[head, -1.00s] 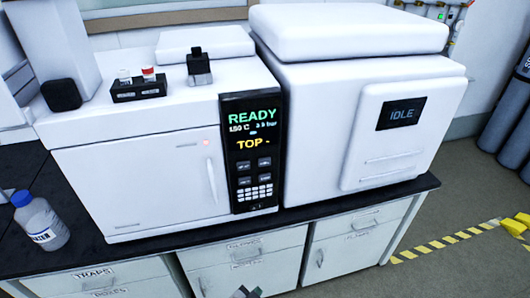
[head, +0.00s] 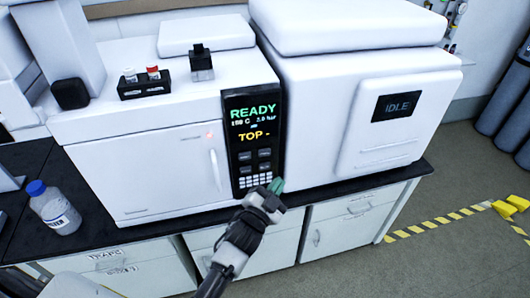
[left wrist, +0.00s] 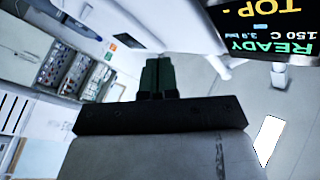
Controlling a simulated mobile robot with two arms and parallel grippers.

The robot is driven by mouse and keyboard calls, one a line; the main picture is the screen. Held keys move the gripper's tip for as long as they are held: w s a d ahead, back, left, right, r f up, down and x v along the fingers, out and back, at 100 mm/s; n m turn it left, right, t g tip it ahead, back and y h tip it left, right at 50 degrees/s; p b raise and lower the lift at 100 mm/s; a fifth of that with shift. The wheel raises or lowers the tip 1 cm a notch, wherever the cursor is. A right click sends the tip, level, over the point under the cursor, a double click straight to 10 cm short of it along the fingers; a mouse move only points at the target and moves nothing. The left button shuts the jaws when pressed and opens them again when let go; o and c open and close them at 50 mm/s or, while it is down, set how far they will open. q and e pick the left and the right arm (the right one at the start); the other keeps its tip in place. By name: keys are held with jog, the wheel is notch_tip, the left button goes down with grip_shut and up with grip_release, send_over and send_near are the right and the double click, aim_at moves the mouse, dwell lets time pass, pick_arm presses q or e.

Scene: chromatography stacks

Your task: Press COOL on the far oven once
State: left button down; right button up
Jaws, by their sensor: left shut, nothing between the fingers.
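The oven (head: 145,180) is a white box with a door on the bench. Its black control panel (head: 252,150) reads "READY", "150 C" and "TOP" above a few dark buttons and a keypad; the button labels are too small to read. Part of the panel (left wrist: 270,30) shows upside down at the top right of the left wrist view. My left gripper (head: 277,186) is shut and empty in front of the panel's lower right corner. Its green fingertips (left wrist: 157,75) are together in the left wrist view. I cannot tell whether they touch the panel. My right gripper is not in view.
A white unit (head: 350,120) with an "IDLE" screen stands right of the oven. A blue-capped bottle (head: 55,208) stands on the dark bench at left. A black vial rack (head: 144,86) sits on top of the oven. Yellow-striped tape (head: 440,222) marks the floor at right.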

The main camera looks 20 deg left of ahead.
aim_at(265, 152)
pick_arm(q)
jog(key=w+a, duration=0.1)
jog(key=w, duration=0.1)
jog(key=w+a+b, duration=0.1)
jog(key=w+a, duration=0.1)
jog(key=w, duration=0.1)
jog(key=w+a+b, duration=0.1)
jog(key=w+a, duration=0.1)
jog(key=shift+w, duration=0.2)
dwell(0.6)
dwell(1.5)
jog(key=shift+w, duration=0.1)
jog(key=shift+w+a, duration=0.2)
jog(key=shift+w, duration=0.05)
